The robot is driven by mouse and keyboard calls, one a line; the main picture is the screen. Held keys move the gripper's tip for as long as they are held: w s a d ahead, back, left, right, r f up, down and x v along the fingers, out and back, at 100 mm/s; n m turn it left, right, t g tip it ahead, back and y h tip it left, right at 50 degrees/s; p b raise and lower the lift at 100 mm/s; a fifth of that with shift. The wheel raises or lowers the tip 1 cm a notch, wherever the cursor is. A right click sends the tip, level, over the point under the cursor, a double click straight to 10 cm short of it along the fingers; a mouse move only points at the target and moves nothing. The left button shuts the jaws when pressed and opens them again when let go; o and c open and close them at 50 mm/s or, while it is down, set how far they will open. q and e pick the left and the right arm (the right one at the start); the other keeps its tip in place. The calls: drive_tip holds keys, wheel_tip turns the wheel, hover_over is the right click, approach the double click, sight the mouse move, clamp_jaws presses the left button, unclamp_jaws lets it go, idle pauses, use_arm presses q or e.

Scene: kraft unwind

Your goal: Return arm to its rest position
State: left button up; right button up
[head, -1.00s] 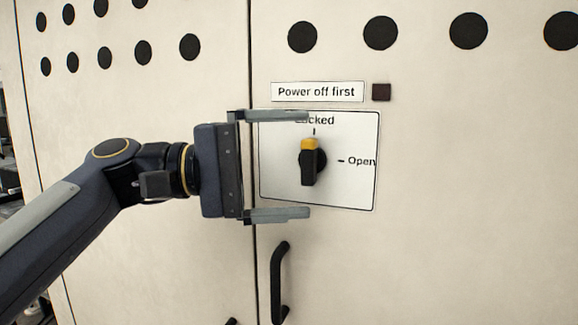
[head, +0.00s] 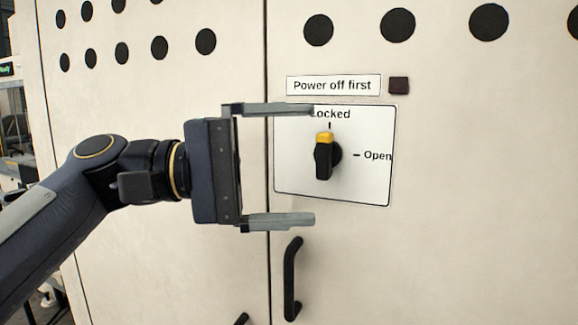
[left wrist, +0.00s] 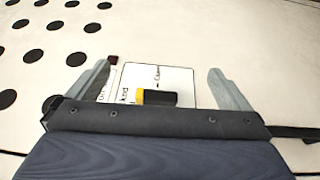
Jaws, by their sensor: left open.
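My left gripper (head: 314,164) is open and empty in front of the cabinet. Its two fingers lie above and below a black rotary knob (head: 323,161) with a yellow tip, apart from it. The yellow tip points up to "Locked" on a white plate (head: 369,185); "Open" is marked at the right. In the left wrist view the knob (left wrist: 157,97) shows between the spread fingers, partly behind the gripper body. My right gripper is not in view.
The pale cabinet doors (head: 480,240) have rows of black round holes. A "Power off first" label (head: 333,85) and a dark square (head: 399,86) sit above the plate. A black handle (head: 292,279) stands out below. Equipment shows at the far left.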

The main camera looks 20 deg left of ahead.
use_arm(q)
drive_tip(key=s+a+f+m+y, duration=0.1)
drive_tip(key=s+a+f+y, duration=0.2)
drive_tip(key=f, duration=1.1)
drive_tip(key=s+a+f+y, duration=0.1)
drive_tip(key=s+f+y, duration=0.4)
drive_tip(key=f, duration=0.9)
drive_tip(key=s+a+f+m+y, duration=0.1)
drive_tip(key=s+a+f+y, duration=0.3)
drive_tip(key=f, duration=1)
wheel_tip(320, 180, up, 11)
drive_tip(key=w+d+g+y+p, duration=0.1)
drive_tip(key=p, duration=1.1)
drive_tip(key=shift+w+m, duration=0.25)
drive_tip(key=shift+m, duration=0.05)
drive_tip(key=shift+d+r, duration=0.1)
